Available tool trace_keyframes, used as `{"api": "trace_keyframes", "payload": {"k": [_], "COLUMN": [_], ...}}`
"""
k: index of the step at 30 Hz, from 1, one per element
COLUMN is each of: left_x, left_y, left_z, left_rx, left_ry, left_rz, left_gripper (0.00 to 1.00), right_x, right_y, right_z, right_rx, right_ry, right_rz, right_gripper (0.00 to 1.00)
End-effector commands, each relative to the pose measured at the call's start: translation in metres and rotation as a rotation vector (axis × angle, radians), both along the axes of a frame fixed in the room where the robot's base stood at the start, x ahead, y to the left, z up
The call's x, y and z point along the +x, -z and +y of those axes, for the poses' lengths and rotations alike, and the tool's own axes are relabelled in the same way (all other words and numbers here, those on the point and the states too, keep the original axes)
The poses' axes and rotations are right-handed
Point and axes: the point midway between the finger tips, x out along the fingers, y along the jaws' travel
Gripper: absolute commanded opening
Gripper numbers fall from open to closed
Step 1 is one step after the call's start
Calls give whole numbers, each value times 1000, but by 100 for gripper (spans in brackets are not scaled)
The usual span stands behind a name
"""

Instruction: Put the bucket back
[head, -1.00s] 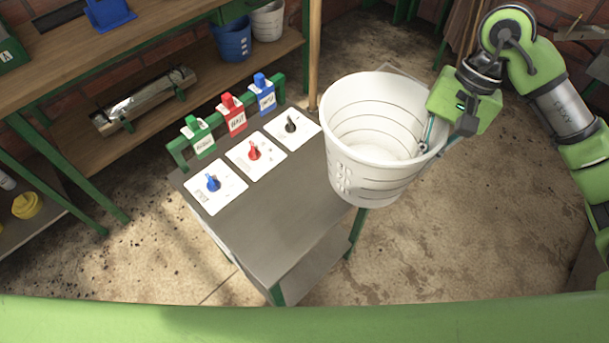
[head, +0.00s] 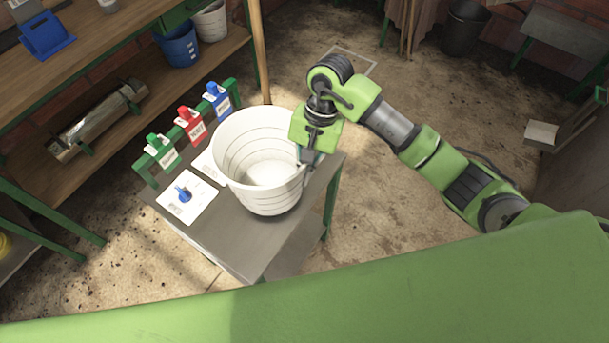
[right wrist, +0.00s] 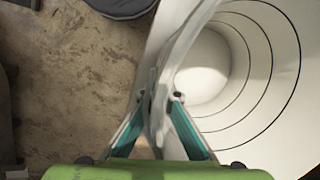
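The white bucket (head: 262,190) is upright over the small grey table (head: 222,242) in the head view. I cannot tell whether its base touches the tabletop. My right gripper (head: 307,156) is at the bucket's right rim. In the right wrist view, its two fingers (right wrist: 158,100) are on either side of the bucket wall, and the empty inside of the bucket (right wrist: 235,70) shows at right. The grip looks closed on the wall. My left gripper is not in view.
A panel with a blue knob (head: 183,194) shows on the table; the bucket hides most of the other panels. Green, red and blue tagged locks (head: 190,125) hang on a rail behind. A blue bucket (head: 178,46) and another white bucket (head: 210,22) stand on the back shelf.

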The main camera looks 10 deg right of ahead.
Motion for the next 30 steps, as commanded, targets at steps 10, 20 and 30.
{"api": "trace_keyframes", "payload": {"k": [10,20,30], "left_x": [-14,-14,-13], "left_y": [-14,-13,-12], "left_z": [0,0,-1], "left_rx": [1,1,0], "left_ry": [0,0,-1], "left_rz": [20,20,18], "left_gripper": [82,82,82], "right_x": [0,0,1], "right_y": [26,26,23], "right_z": [-2,-2,-3], "right_rx": [-1,-1,-1], "right_ry": [2,2,2], "right_rz": [0,1,-1], "right_gripper": [0,21,21]}}
